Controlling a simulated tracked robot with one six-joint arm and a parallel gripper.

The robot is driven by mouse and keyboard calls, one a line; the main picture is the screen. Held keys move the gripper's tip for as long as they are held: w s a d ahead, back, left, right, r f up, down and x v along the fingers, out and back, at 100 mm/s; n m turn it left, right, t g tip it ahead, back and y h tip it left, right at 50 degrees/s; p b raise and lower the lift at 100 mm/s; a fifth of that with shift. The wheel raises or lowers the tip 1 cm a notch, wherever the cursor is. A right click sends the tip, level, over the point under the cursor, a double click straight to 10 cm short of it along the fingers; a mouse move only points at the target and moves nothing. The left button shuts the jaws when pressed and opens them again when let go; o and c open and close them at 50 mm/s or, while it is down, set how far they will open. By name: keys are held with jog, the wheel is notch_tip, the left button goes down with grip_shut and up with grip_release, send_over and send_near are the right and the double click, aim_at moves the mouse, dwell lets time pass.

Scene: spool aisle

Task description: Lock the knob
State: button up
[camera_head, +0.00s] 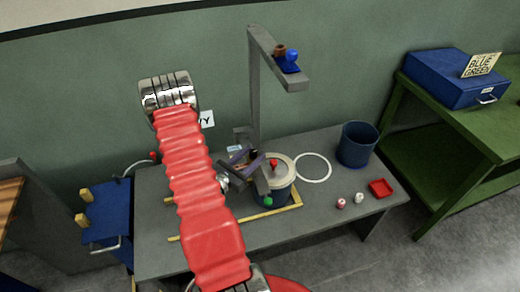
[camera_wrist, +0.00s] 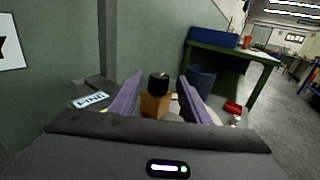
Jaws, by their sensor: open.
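A black-topped knob on an orange-brown block (camera_wrist: 156,103) stands upright in the wrist view. My gripper (camera_wrist: 160,79) is open, with one purple finger on each side of it; gaps show between the fingers and the block. In the head view my gripper (camera_head: 250,160) is over the middle of the grey table, just left of a round drum with a beige lid (camera_head: 284,161) and a red knob (camera_head: 274,163). A green knob (camera_head: 268,202) shows at the drum's front. The black-topped knob is mostly hidden by my fingers there. Whether it is locked cannot be told.
A grey post (camera_head: 255,100) rises behind the drum, its arm overhanging with a blue ball (camera_head: 292,57). A white ring (camera_head: 313,167), a blue bucket (camera_head: 357,146) and a red tray (camera_head: 381,188) are to the right. A "LINE" label (camera_wrist: 90,100) is at left.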

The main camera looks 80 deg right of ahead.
jog(key=shift+x, duration=2.55)
jog(key=shift+c, duration=0.6)
